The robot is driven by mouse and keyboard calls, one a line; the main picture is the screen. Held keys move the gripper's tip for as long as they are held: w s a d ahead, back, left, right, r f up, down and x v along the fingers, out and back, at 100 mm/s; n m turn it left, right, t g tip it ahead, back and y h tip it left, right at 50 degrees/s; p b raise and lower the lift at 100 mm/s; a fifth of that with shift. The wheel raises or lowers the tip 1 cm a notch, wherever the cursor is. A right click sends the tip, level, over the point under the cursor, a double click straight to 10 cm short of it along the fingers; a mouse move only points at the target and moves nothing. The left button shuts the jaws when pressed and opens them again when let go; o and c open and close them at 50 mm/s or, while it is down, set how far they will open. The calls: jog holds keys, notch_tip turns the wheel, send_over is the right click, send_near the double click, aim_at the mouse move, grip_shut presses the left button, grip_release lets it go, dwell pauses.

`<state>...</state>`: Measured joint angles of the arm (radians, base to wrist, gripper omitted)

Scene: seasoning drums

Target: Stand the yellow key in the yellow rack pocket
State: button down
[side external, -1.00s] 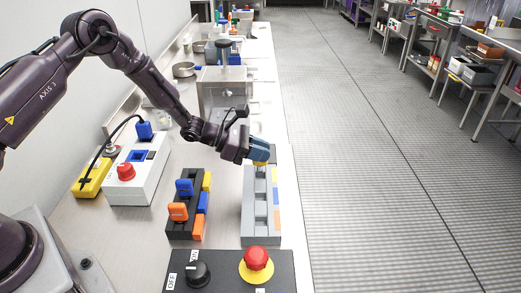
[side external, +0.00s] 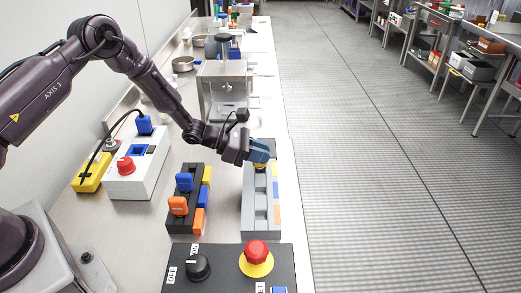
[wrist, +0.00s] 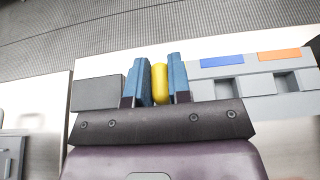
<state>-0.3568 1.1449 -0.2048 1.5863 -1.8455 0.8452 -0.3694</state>
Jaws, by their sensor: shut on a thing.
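My gripper (side external: 260,160) is shut on the yellow key (wrist: 160,84), which stands between its two blue fingers in the wrist view. In the side view, only a small part of the key shows below the fingers. The gripper is at the far end of the grey rack (side external: 250,212), which lies lengthwise along the bench's right side. The grey rack has blue and orange labels along its right side. The fingers and key hide the pocket at that end, so I cannot tell how deep the key sits in it.
A black rack (side external: 174,225) left of the grey one holds a blue key (side external: 184,182) and an orange key (side external: 178,206). A control panel (side external: 225,262) with a red button (side external: 256,252) is in front. A metal fixture (side external: 222,85) stands behind. The bench edge is close on the right.

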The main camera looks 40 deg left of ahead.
jog(key=shift+f, duration=0.25)
jog(key=c, duration=1)
grip_release()
jog(key=shift+s+a, duration=0.1)
jog(key=v, duration=1.2)
jog(key=shift+s+a+r, duration=0.2)
